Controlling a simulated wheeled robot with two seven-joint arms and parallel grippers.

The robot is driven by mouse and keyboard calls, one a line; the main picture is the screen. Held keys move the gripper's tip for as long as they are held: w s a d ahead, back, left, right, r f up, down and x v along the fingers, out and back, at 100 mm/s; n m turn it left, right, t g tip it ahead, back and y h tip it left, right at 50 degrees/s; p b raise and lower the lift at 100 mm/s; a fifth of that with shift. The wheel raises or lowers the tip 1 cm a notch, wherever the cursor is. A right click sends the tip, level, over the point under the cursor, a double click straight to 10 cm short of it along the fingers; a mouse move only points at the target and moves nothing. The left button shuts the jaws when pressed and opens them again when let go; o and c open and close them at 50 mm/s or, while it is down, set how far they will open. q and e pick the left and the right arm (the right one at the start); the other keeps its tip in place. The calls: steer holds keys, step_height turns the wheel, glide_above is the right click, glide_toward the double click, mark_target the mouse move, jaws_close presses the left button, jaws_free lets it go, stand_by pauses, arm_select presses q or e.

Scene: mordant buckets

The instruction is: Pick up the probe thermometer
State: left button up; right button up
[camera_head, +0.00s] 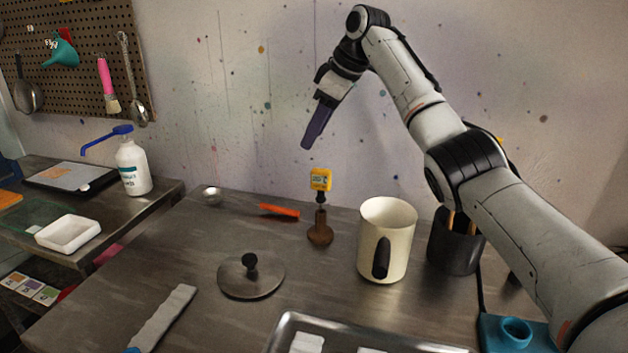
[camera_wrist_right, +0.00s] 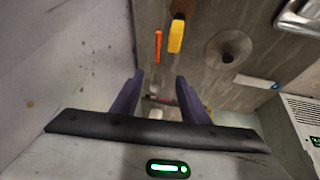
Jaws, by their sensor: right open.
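The probe thermometer (camera_head: 321,180) has a yellow head with a small display and stands upright in a brown stand (camera_head: 320,233) at the middle of the table. Its yellow head (camera_wrist_right: 176,36) also shows in the right wrist view, beyond the fingers and a little right of centre. My right gripper (camera_head: 308,141) is above the thermometer and slightly left of it in the head view, apart from it. Its purple fingers (camera_wrist_right: 159,97) are open with nothing held between them. The thermometer's lower part is hidden in the stand. My left gripper is not in view.
A cream pot (camera_head: 387,240) with a dark handle stands right of the stand, with a black container (camera_head: 455,243) beyond. An orange tool (camera_head: 279,211) lies left of the stand. A dark lid (camera_head: 251,276) and metal tray (camera_head: 290,326) are nearer. The paint-spotted wall is behind.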

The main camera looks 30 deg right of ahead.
mark_target(324, 171)
steer(key=s+f, duration=0.1)
steer(key=s+f+g, duration=0.1)
steer(key=f, duration=0.1)
steer(key=s+d+f+g, duration=0.1)
steer(key=f, duration=0.1)
steer(key=shift+s+d+f+n+p, duration=0.1)
steer(key=shift+s+f+n+p, duration=0.1)
steer(key=shift+n+p, duration=0.1)
steer(key=x, duration=0.4)
steer(key=shift+s, duration=0.1)
steer(key=shift+p+x, duration=0.55)
steer(key=shift+x, duration=2.5)
steer(key=shift+c, duration=0.5)
jaws_close()
